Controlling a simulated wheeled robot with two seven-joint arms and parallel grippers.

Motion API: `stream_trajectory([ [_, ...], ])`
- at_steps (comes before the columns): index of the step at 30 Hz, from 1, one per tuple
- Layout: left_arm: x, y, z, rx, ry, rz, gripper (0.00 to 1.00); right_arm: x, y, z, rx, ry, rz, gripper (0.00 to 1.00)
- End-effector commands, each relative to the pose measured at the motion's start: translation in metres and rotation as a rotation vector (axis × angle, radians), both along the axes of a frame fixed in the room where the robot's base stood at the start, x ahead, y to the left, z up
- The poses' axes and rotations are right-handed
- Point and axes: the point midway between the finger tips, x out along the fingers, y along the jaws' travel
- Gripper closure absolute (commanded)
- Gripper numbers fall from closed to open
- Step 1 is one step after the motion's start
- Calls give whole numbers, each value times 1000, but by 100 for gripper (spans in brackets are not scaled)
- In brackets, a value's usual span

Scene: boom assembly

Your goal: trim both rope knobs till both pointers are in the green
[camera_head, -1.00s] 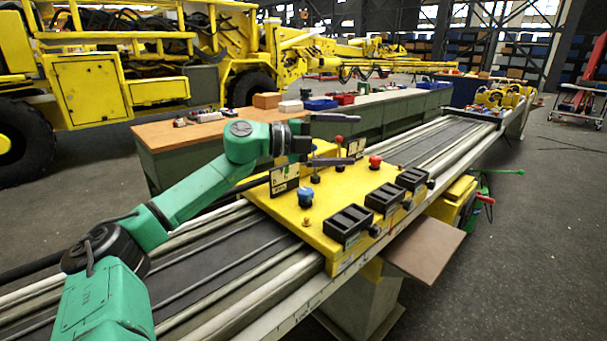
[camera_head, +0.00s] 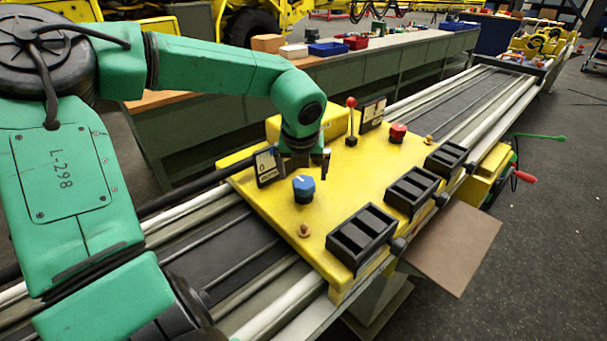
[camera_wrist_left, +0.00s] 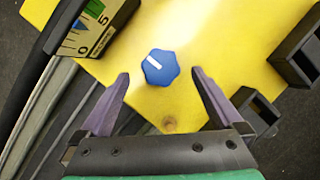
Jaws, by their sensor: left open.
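The blue knob (camera_head: 303,188), with a white index line, stands on the yellow panel (camera_head: 345,205). My left gripper (camera_head: 307,165) points down just behind and above it. In the left wrist view the open purple fingers (camera_wrist_left: 160,78) lie on either side of the blue knob (camera_wrist_left: 160,68), apart from it. The red knob (camera_head: 398,132) stands farther right on the panel. A dial (camera_head: 267,168) stands beside the blue knob; its blue and green bands show in the wrist view (camera_wrist_left: 92,22), but I cannot make out its pointer. The second dial (camera_head: 373,113) is too small to read.
A red-topped lever (camera_head: 351,120) stands between the dials. Black boxes (camera_head: 362,238) line the panel's front edge, with a small brown peg (camera_head: 304,230) near the blue knob. A brown board (camera_head: 452,245) juts out in front. A long workbench (camera_head: 220,130) runs behind.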

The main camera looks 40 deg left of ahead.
Motion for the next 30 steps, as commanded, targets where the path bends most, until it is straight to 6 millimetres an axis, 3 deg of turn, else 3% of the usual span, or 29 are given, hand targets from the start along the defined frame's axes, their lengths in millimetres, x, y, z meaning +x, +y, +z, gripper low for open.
stream_trajectory([
  [6, 9, 8, -30, -1, 1, 0, 0, 10, 10, 6, 14, -18, 1, 31],
  [14, 11, 9, -33, -1, -2, -1, 0, 9, 15, 5, 22, -16, 2, 31],
  [21, 11, 9, -33, -1, -2, -1, 83, 8, 13, 5, 18, -13, 3, 31],
  [30, 11, 9, -33, -1, -4, -32, 83, 6, 9, 2, 12, -11, 3, 31],
])
